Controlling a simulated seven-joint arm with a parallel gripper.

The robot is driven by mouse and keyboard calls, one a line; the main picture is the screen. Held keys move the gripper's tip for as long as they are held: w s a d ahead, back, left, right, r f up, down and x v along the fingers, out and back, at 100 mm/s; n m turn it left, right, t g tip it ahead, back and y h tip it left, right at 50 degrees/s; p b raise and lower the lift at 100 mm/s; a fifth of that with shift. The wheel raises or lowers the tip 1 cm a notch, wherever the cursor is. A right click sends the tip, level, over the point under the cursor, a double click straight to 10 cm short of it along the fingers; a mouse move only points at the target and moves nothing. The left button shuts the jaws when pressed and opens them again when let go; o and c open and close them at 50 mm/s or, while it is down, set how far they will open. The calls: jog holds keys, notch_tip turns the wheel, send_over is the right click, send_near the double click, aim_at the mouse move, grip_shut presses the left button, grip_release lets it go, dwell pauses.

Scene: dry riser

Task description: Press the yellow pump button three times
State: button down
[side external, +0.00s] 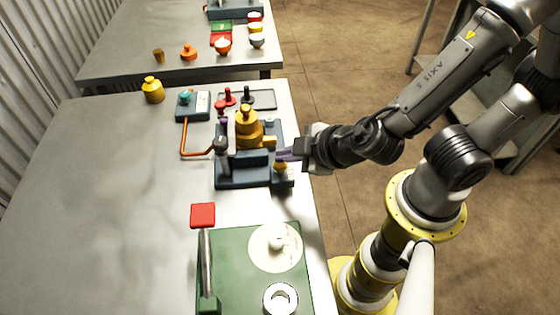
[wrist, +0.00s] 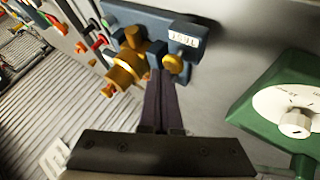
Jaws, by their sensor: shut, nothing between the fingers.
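The yellow button (side external: 280,166) sits at the right front of a dark blue block (side external: 240,178) on the near table. In the wrist view the yellow button (wrist: 173,64) is round and lies just right of my fingertips, beside a small white label (wrist: 182,39) on the block. My gripper (side external: 284,155) reaches in from the right with its dark purple fingers together and empty. In the wrist view my gripper (wrist: 160,74) points at the block close to the button. I cannot tell whether the fingertips touch it.
A brass-yellow fitting (side external: 246,128) rises from the block, left of my fingers in the wrist view (wrist: 126,66). A green panel (side external: 230,245) with a white dial (side external: 265,255) and red-ended lever (side external: 203,215) lies nearer. The table's left half is clear.

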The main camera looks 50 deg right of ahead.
aim_at(286, 167)
jog(key=shift+f, duration=0.8)
dwell(0.6)
jog(key=shift+r, duration=1.25)
jog(key=shift+r, duration=2.5)
dwell(0.6)
notch_tip(286, 167, up, 4)
jog(key=shift+f, duration=0.1)
dwell(0.4)
